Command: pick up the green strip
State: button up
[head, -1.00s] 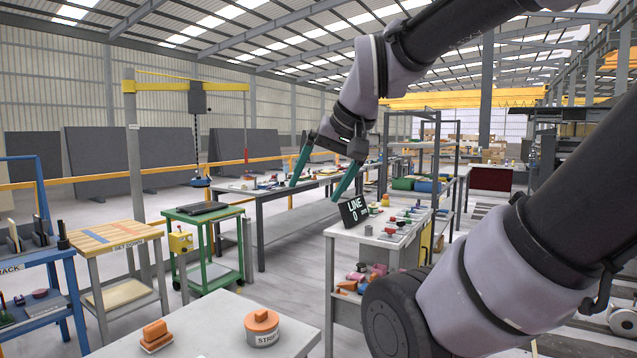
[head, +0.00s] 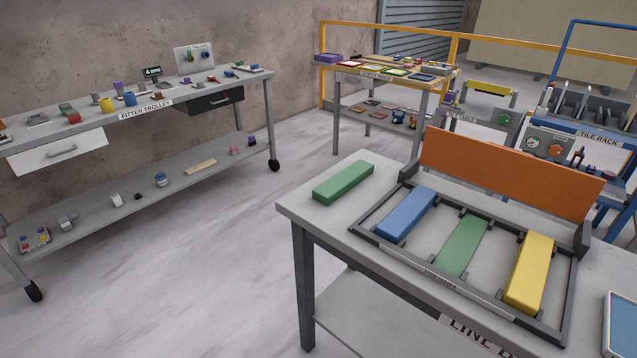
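A green strip (head: 343,183), a raised bar, lies loose on the left end of the grey table, left of a dark frame (head: 408,258). Inside the frame lie a blue strip (head: 406,214) and a yellow strip (head: 529,271). Between them is a flatter green area (head: 463,247); I cannot tell whether it is a second strip or a coloured slot. An orange panel (head: 510,173) stands tilted up along the frame's back edge. My gripper is not in the current view.
The grey table (head: 296,207) has a bare left corner. A blue-topped object (head: 622,325) sits at its right. The fitter trolley (head: 205,100) stands at the left wall, with open floor (head: 215,245) between. A tile rack (head: 597,137) stands behind right.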

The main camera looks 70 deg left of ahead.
aim_at(328, 192)
jog(key=k+l+u, duration=0.1)
jog(key=u, duration=2.25)
jog(key=i+u, duration=0.4)
jog(key=i, duration=0.2)
